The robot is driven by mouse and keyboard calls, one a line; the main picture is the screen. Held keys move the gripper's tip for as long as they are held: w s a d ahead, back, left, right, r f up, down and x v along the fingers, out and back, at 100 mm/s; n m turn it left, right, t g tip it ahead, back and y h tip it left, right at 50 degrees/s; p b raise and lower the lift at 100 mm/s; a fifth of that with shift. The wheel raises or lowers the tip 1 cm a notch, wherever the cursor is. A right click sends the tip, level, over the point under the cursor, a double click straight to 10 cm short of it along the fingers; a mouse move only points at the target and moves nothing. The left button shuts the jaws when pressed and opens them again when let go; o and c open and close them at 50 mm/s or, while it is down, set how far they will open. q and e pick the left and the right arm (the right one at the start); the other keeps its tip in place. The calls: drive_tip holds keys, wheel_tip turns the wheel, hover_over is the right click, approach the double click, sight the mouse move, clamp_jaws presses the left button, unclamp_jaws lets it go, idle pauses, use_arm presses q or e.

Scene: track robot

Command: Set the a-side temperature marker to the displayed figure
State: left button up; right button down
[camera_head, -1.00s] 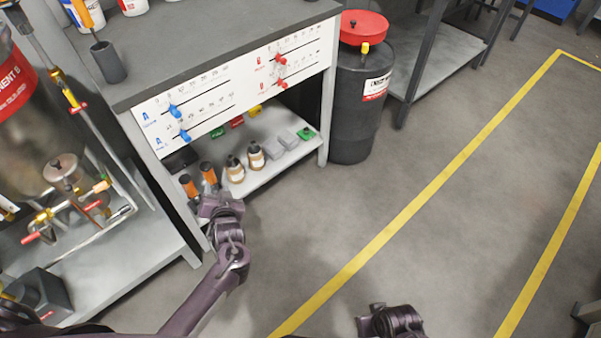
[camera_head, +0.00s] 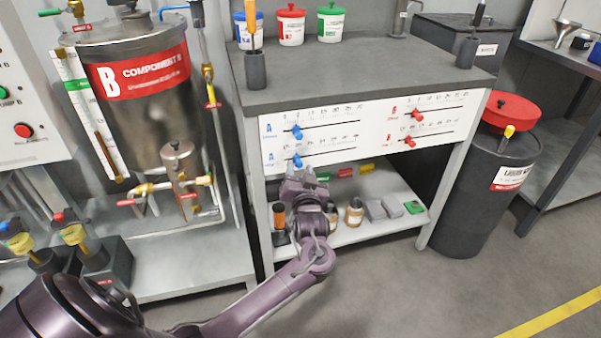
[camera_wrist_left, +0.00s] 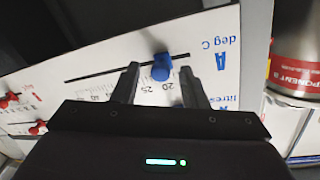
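The white slider panel (camera_head: 365,125) on the bench front has two blue A-side markers. The upper marker (camera_head: 297,131) is clear of my gripper. The lower blue temperature marker (camera_head: 297,160) also shows in the left wrist view (camera_wrist_left: 161,68), on the slot labelled "deg C", near the 20 and 25 labels. My left gripper (camera_head: 303,177) is just below it in the head view. In the left wrist view its fingers (camera_wrist_left: 159,72) are open, one each side of the marker, with gaps. I cannot read any displayed figure. My right gripper is out of view.
Red B-side markers (camera_head: 416,115) sit on the panel's right half. Bottles and blocks stand on the shelf (camera_head: 345,236) below. The component B tank (camera_head: 140,95) is at left and a black drum (camera_head: 480,195) at right. The floor in front (camera_head: 410,290) is clear.

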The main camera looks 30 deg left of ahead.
use_arm(q)
drive_tip(key=shift+w+a, duration=0.2)
drive_tip(key=shift+a, duration=0.05)
clamp_jaws()
drive_tip(key=shift+w+d, duration=0.1)
